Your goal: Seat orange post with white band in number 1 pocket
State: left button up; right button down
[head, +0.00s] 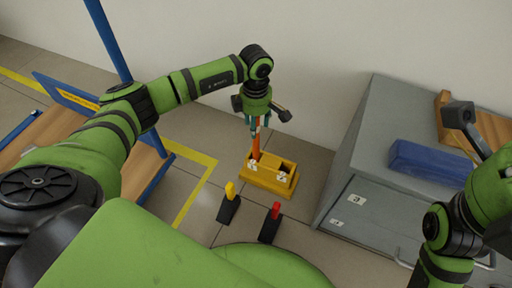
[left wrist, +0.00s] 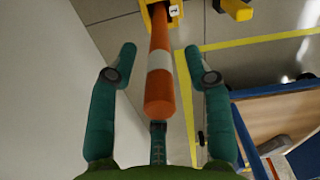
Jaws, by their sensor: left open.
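The orange post (head: 256,148) with a white band stands roughly upright at the yellow block (head: 262,184), its lower end at the pocket by the label 1. The other pocket, by the label 2, looks dark and empty. How deep the post sits is hard to tell. In the left wrist view the post (left wrist: 160,92) points toward the camera, its white band (left wrist: 159,60) in sight. My left gripper (head: 256,122) is above the block at the post's top. Its fingers (left wrist: 163,62) are spread on both sides of the post, with gaps. My right gripper is out of sight.
A grey cabinet (head: 375,135) with a blue block (head: 428,160) on top is at right. A blue-framed wooden bench is at left.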

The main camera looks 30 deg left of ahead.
pick_arm(q)
grip_shut()
jog(key=shift+r, duration=0.1)
